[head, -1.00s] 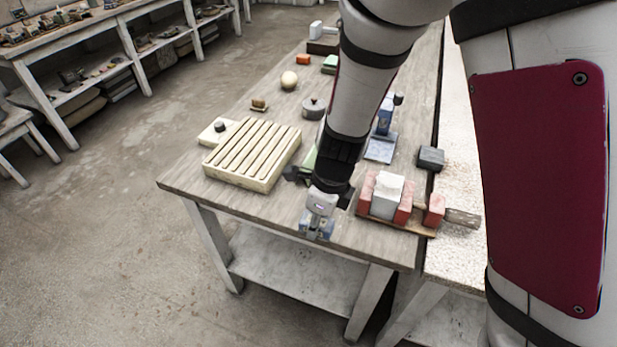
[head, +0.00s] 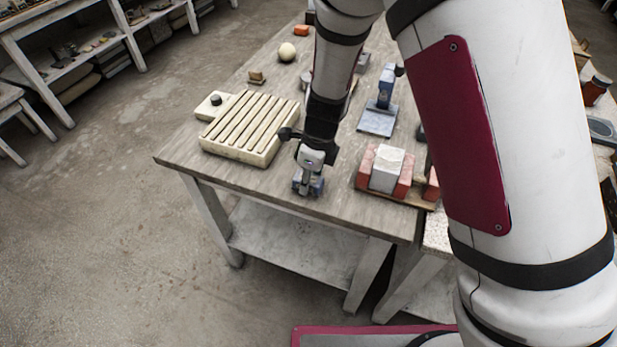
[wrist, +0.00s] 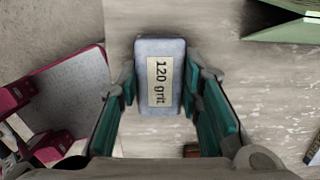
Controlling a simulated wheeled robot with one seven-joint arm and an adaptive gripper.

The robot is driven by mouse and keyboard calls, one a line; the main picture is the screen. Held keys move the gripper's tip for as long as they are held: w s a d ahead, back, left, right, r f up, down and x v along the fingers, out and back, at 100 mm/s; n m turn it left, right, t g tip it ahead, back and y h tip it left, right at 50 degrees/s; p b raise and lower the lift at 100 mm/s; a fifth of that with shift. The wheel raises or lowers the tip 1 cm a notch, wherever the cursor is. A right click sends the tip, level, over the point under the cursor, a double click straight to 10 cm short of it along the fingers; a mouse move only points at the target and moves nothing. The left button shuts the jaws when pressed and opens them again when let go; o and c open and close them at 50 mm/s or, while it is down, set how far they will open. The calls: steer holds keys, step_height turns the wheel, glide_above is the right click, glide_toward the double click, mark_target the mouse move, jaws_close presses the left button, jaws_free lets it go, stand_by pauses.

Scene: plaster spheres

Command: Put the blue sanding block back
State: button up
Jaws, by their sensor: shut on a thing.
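The blue sanding block (wrist: 173,55) is a pale grey-blue block with a cream "120 grit" label. In the wrist view it sits between the teal finger pads of my gripper (wrist: 162,92), which is shut on it. In the head view my gripper (head: 308,180) is at the front part of the wooden workbench (head: 250,192), with only bits of the blue block (head: 317,188) showing under it. I cannot tell whether the block touches the bench top.
A cream slatted rack (head: 250,125) stands left of my gripper. To the right, red and white blocks (head: 386,170) sit on a wooden board. Behind is a blue tool on a flat plate (head: 378,120). A pale ball (head: 287,52) lies farther back. Bare bench lies around my gripper.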

mark_target(316, 180)
steer(key=shift+f, duration=0.2)
steer(key=o, duration=1.3)
steer(key=shift+c, duration=0.2)
steer(key=shift+r, duration=0.1)
step_height(316, 180, up, 12)
steer(key=d+p, duration=0.2)
steer(key=s+d+r+n+t+y, duration=0.1)
steer(key=s+d+r+n, duration=0.35)
steer(key=r, duration=0.25)
steer(key=s+d+r+n, duration=0.4)
steer(key=r+n, duration=0.1)
steer(key=r, duration=0.2)
steer(key=s+d+r+n+t+h, duration=0.1)
steer(key=s+d+r+n, duration=0.1)
steer(key=s+d+n, duration=0.3)
steer(key=s+d+r+n+t+h, duration=0.1)
steer(key=s+d+r+n+t, duration=0.1)
steer(key=s+n, duration=0.5)
steer(key=shift+s+d+r+h, duration=0.4)
steer(key=shift+s+d+r, duration=0.45)
steer(key=shift+s+d, duration=0.5)
